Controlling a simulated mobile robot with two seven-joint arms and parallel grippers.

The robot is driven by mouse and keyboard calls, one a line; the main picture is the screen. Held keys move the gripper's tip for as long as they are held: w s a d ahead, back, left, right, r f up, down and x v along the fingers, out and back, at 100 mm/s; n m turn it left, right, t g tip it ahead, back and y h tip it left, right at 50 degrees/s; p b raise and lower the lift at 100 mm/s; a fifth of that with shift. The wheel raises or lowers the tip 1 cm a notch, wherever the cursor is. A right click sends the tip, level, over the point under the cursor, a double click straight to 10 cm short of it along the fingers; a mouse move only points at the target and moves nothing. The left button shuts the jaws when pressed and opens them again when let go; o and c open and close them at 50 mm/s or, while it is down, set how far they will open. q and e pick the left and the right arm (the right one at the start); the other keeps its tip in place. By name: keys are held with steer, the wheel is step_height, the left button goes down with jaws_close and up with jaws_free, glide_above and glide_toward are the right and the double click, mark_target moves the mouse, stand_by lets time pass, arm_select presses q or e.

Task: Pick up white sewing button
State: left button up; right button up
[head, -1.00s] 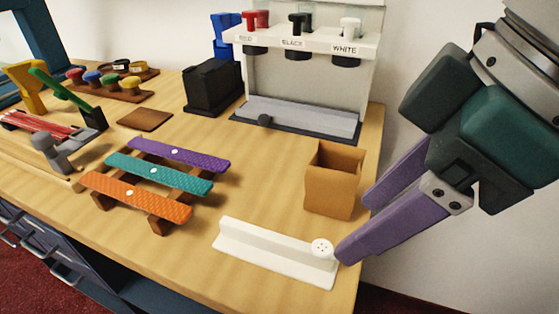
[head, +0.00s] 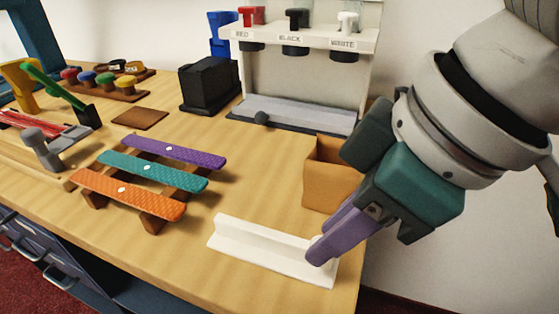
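The white sewing button (head: 314,240) is at the right end of the white ledge-shaped stand (head: 262,249), mostly hidden behind a purple finger of my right gripper (head: 324,241). The two purple fingers overlap in the head view and reach down to the button from the upper right. The near finger covers the grasp spot, so I cannot tell whether they are closed on the button or stand around it. My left gripper is not in view.
A brown open box (head: 325,178) stands just behind the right gripper. A rack with purple, teal and orange strips (head: 150,170) is to the left. A dispenser labelled red, black and white (head: 300,75) stands at the back. Bare wood lies between rack and stand.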

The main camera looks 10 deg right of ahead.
jaws_close()
stand_by(0.9)
